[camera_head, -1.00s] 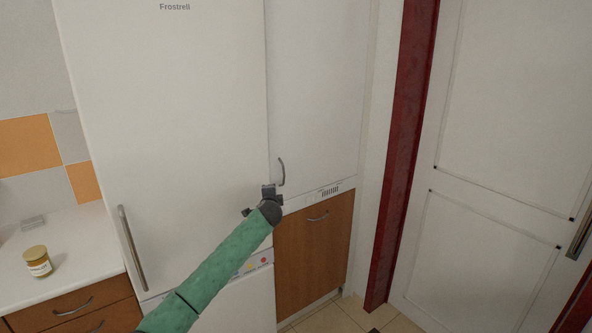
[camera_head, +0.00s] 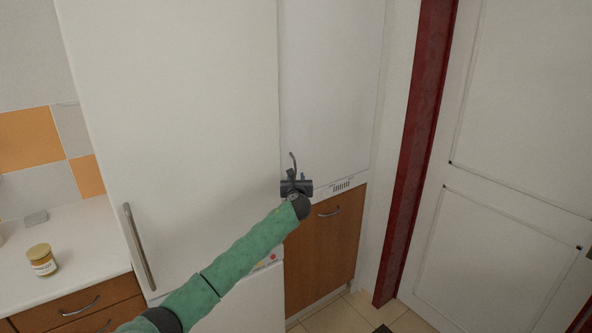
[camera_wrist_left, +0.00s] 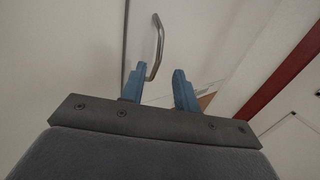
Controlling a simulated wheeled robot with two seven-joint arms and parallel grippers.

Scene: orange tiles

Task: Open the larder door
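The larder door (camera_head: 332,90) is the tall white panel right of the fridge, and it looks closed. Its curved metal handle (camera_head: 293,163) is near its lower left edge; the handle also shows in the left wrist view (camera_wrist_left: 157,48). My left gripper (camera_head: 296,178) is at the handle's lower end. In the left wrist view the two blue fingers (camera_wrist_left: 158,80) are apart, with the handle's lower part near the left fingertip. I cannot tell whether they touch. My right gripper is in neither view.
The white fridge (camera_head: 180,120) with a long handle (camera_head: 138,247) stands left of the larder. A wooden cabinet (camera_head: 325,250) is below it. A dark red door frame (camera_head: 425,150) and white door (camera_head: 510,210) are right. A jar (camera_head: 42,262) sits on the counter (camera_head: 85,245).

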